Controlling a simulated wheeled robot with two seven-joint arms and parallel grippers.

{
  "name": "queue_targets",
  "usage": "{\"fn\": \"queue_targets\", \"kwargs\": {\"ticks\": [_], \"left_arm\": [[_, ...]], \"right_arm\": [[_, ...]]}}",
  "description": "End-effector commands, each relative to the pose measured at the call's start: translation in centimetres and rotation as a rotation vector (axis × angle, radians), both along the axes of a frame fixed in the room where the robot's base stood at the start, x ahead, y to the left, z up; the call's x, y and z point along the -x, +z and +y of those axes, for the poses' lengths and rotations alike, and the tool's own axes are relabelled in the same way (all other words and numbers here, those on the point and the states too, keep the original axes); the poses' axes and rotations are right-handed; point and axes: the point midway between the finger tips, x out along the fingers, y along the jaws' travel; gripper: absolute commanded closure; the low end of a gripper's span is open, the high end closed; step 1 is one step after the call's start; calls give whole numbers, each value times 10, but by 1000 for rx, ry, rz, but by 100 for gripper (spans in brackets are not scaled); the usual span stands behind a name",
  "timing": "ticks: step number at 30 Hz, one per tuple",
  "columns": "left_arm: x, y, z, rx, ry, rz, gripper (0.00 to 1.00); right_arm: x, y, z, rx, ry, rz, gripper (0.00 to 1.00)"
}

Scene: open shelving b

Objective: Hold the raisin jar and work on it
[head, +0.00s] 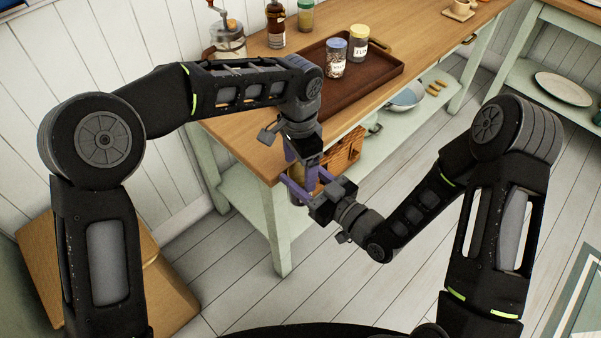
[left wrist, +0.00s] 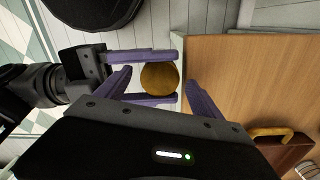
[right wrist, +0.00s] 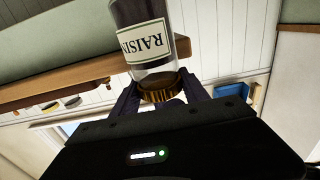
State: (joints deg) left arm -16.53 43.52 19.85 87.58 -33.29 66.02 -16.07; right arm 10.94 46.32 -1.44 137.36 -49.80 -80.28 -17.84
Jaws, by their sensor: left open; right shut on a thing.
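The raisin jar (right wrist: 147,28) is clear glass with a white label, dark contents and a golden-brown lid (right wrist: 160,87). Its label reads upside down in the right wrist view. My right gripper (right wrist: 160,98) is shut on the jar near its lid end and holds it in the air, off the table's front left corner. In the left wrist view the round lid (left wrist: 160,77) faces the camera, between the fingers of my left gripper (left wrist: 158,88). That gripper is open, over the jar's top. In the head view the fingers and arms mostly hide the jar (head: 297,197).
The wooden table (head: 255,155) bears a brown tray (head: 390,73) with two jars, one blue-lidded (head: 335,60), one yellow-lidded (head: 358,47). A grinder (head: 228,40) and bottle (head: 277,25) stand behind. A wicker basket (head: 345,153) and bowl (head: 407,96) sit on the lower shelf.

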Motion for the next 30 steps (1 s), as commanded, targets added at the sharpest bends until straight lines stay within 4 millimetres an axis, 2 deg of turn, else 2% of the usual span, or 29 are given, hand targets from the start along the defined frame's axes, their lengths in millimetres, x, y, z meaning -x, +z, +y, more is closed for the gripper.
{"fn": "queue_targets", "kwargs": {"ticks": [9, 17, 20, 30], "left_arm": [[0, 37, 0, 2, 1, -3, 23], [0, 40, 0, 1, 0, -1, 23], [0, 41, 0, 1, 8, -1, 26], [0, 74, 0, 2, 275, 1, 26]], "right_arm": [[0, 1, 0, -1, 0, -3, 100], [0, 1, 0, -1, 0, -3, 100], [0, 1, 0, -1, 0, -3, 100], [0, 1, 0, -1, 0, -3, 100]]}}
